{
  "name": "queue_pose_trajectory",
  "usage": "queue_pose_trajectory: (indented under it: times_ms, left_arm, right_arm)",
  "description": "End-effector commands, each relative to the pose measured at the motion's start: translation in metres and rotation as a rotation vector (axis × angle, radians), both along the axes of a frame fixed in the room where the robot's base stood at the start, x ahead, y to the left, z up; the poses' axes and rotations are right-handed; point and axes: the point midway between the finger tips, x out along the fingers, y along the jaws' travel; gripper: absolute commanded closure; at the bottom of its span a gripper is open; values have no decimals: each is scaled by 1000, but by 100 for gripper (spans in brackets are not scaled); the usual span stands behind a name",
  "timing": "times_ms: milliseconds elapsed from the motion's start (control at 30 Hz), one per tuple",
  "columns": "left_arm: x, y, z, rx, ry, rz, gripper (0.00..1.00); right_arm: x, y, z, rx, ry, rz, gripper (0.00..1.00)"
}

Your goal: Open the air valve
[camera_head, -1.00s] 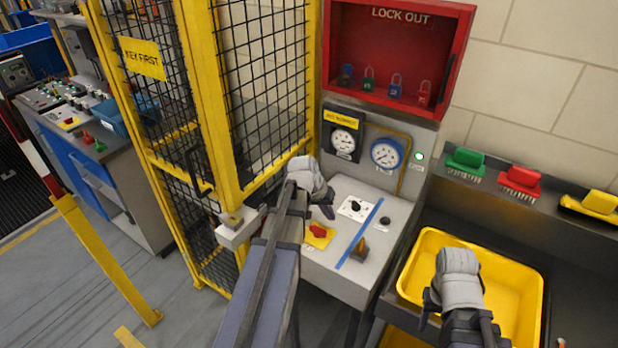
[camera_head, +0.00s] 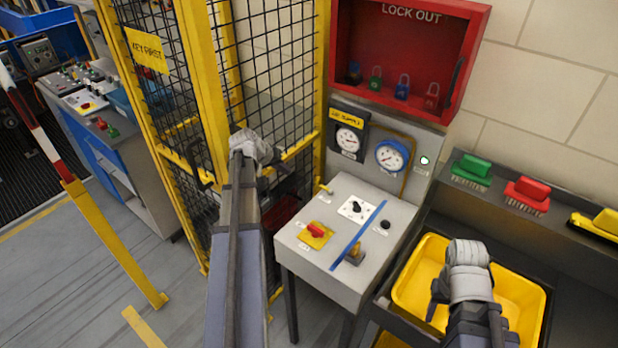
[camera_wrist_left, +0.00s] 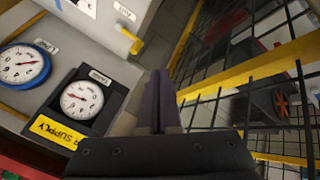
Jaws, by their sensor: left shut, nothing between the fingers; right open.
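A small yellow lever (camera_head: 325,190), likely the air valve, sticks out from the left side of the grey control cabinet (camera_head: 300,262). It also shows in the left wrist view (camera_wrist_left: 130,38), beside a white label. Above the cabinet top is the yellow "SUPPLY" sign (camera_head: 346,119) with a white gauge (camera_head: 348,139). My left gripper (camera_wrist_left: 159,74) is shut and empty, with its fingers pointing past the lever, apart from it. In the head view my left wrist is by the cage mesh, left of the lever, and the fingertips are hidden. My right gripper (camera_head: 438,296) is open over the yellow bin.
The yellow cage frame (camera_head: 211,100) and mesh stand close beside my left arm. The cabinet top carries a red knob (camera_head: 315,229), a black knob and a brown lever. A red lockout box (camera_head: 410,60) hangs above. The yellow bin (camera_head: 412,277) sits at right.

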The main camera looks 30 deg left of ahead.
Motion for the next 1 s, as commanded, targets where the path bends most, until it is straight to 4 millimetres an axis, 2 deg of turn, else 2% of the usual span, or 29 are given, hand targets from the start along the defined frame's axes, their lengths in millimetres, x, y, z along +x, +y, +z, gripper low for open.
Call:
queue_pose_trajectory:
  times_ms: [167,733,800,1000]
  left_arm:
    - [6,-1,-10,0,1,-1,100]
    - [60,-11,-87,1,1,-2,100]
    - [67,-21,-81,0,0,-5,100]
    - [80,-37,-81,0,1,-2,100]
  right_arm:
    - [0,0,-10,0,0,1,50]
    - [0,0,-87,-1,0,2,50]
    - [0,0,-81,-1,0,2,50]
    - [0,0,-81,-1,0,2,50]
